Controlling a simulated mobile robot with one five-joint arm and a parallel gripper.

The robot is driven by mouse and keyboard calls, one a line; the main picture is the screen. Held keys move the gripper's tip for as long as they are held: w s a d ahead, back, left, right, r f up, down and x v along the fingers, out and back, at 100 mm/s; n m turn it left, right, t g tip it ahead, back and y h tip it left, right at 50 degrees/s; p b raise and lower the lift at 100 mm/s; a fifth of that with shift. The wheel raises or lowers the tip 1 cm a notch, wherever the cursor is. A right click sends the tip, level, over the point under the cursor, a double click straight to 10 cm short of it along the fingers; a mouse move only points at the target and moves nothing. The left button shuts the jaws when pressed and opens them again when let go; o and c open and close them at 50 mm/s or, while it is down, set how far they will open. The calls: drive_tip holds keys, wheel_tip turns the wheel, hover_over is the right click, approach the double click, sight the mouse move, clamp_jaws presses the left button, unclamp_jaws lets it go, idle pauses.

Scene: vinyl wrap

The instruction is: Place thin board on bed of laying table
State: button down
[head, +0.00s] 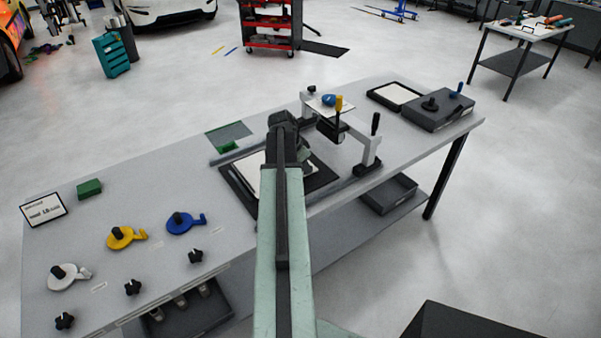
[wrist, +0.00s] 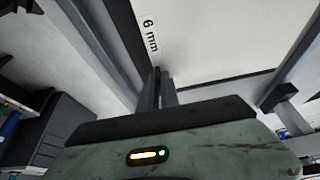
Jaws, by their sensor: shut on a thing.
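The laying table is in the middle of the worktop in the head view, with a dark bed (head: 238,188) and a gantry (head: 368,158) at its right. A white board (head: 245,172) shows over the bed, left of my arm, partly covered by it. In the wrist view a white board (wrist: 205,40) marked "6 mm" fills the area ahead of my gripper (wrist: 160,86). My gripper is shut on the board's near edge. My arm hides the fingertips in the head view. I cannot tell whether the board touches the bed.
Grey rails flank the board, one at right (wrist: 298,48) in the wrist view. A framed white panel (head: 395,93) and a dark box (head: 440,112) stand at the table's far right. Yellow (head: 122,238) and blue (head: 181,223) handled discs lie at left. A green block (head: 89,188) is behind them.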

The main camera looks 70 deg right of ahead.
drive_tip(key=shift+w+d, duration=0.1)
drive_tip(key=shift+d, duration=0.1)
drive_tip(key=f+b, duration=0.4)
drive_tip(key=shift+d, duration=0.3)
drive_tip(key=shift+w+a+r, duration=0.1)
drive_tip(key=shift+w+r, duration=0.05)
drive_tip(key=shift+r, duration=0.05)
drive_tip(key=shift+f, duration=0.1)
drive_tip(key=c, duration=1.6)
unclamp_jaws()
